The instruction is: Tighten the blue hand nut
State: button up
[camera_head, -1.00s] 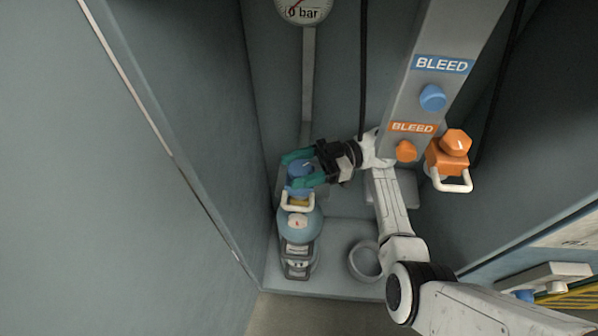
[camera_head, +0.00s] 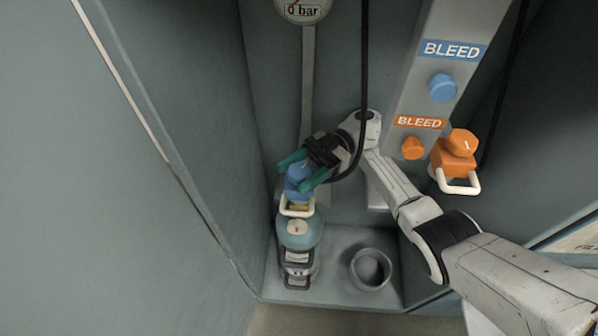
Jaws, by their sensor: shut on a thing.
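The blue hand nut (camera_head: 298,171) sits on top of the blue fitting with a white loop handle (camera_head: 298,208), above a light blue cylinder (camera_head: 300,235) standing at the back left. My gripper (camera_head: 302,172) has its two green fingers on either side of the blue nut and is shut on it. The fingers hide part of the nut's sides. The arm reaches in from the lower right.
A grey post carries a blue bleed knob (camera_head: 443,87) and an orange bleed knob (camera_head: 412,148). An orange fitting with a white handle (camera_head: 459,183) hangs to its right. A gauge (camera_head: 303,8) is above. An empty ring holder (camera_head: 371,268) is right of the cylinder. A black hose hangs near my wrist.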

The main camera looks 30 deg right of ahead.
jog(key=shift+a+g, duration=0.1)
jog(key=shift+g, duration=0.2)
dwell(0.4)
jog(key=o, duration=1)
jog(key=shift+c, duration=0.2)
jog(key=shift+m+t+p, duration=0.95)
jog(key=shift+m+t, duration=0.45)
jog(key=shift+t, duration=1.1)
jog(key=shift+r+m+t+p, duration=0.1)
jog(key=shift+m+t+p, duration=0.55)
jog(key=shift+t, duration=0.45)
